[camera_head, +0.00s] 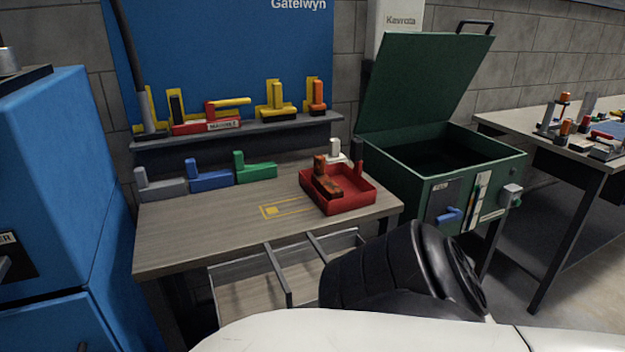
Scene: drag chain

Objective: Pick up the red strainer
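A red open box-like tray (345,204) sits on the right part of the wooden workbench (180,236). A rusty orange-brown L-shaped part (327,182) lies in it. No label names this tray as the strainer, and I cannot tell whether its floor has holes. Another red thing, a block with a white label (190,128), stands on the dark shelf behind the bench. Neither of my grippers is in view. A black ribbed part of my own body and a white part of it show at the bottom.
Grey, blue (210,180) and green (255,172) L-shaped blocks line the bench's back. An open divided drawer (240,268) juts out below. A green bin (405,172) with raised lid stands right of the bench. A blue cabinet (50,190) is at left. The bench's left front is clear.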

